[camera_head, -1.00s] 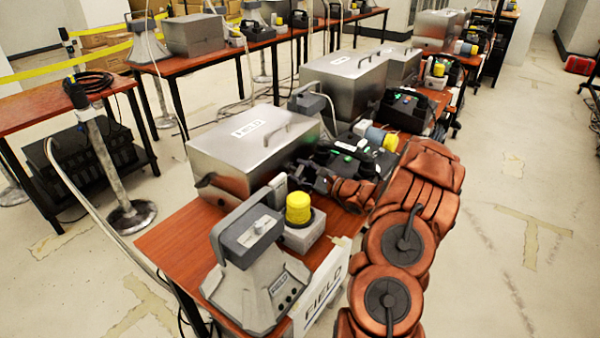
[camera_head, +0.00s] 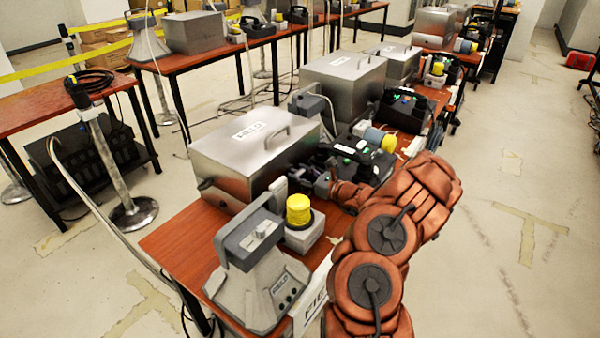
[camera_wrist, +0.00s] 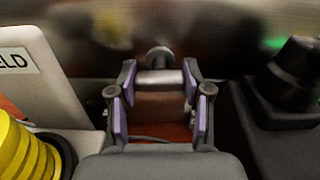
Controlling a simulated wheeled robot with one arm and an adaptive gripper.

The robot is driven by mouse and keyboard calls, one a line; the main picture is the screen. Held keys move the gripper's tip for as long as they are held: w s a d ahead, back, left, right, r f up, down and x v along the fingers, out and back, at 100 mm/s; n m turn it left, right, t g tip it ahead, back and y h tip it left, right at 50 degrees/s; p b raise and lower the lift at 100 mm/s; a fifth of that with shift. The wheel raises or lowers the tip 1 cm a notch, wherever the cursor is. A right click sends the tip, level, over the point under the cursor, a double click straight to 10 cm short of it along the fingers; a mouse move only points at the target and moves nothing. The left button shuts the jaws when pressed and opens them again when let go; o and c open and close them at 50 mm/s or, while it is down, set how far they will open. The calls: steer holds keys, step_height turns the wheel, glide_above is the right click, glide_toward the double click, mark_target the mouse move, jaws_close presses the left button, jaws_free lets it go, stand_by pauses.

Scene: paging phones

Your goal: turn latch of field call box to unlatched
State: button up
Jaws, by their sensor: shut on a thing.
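The field call box is a closed silver metal box (camera_head: 232,165) with a "FIELD" label and a lid handle, on the near end of the red-brown table. My gripper (camera_head: 318,182) is at its right side, small and partly hidden by other equipment in the head view. In the wrist view, my gripper (camera_wrist: 160,95) has its two purple-padded fingers on either side of a short metal latch (camera_wrist: 158,78) with a round knob behind it. The fingers are shut on this piece. The latch's exact angle is hard to tell, and it does not show clearly in the head view.
A grey horn-shaped unit (camera_head: 257,285) and a yellow-capped beacon (camera_head: 298,210) stand at the near table end. The yellow cap also shows close by in the wrist view (camera_wrist: 25,150). Black phone units (camera_head: 355,155) crowd the right side. Open floor lies to the right.

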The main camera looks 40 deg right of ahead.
steer(key=shift+f+m, duration=0.1)
steer(key=shift+m, duration=0.3)
steer(key=o, duration=1.2)
steer(key=shift+s, duration=0.1)
steer(key=v, duration=1.2)
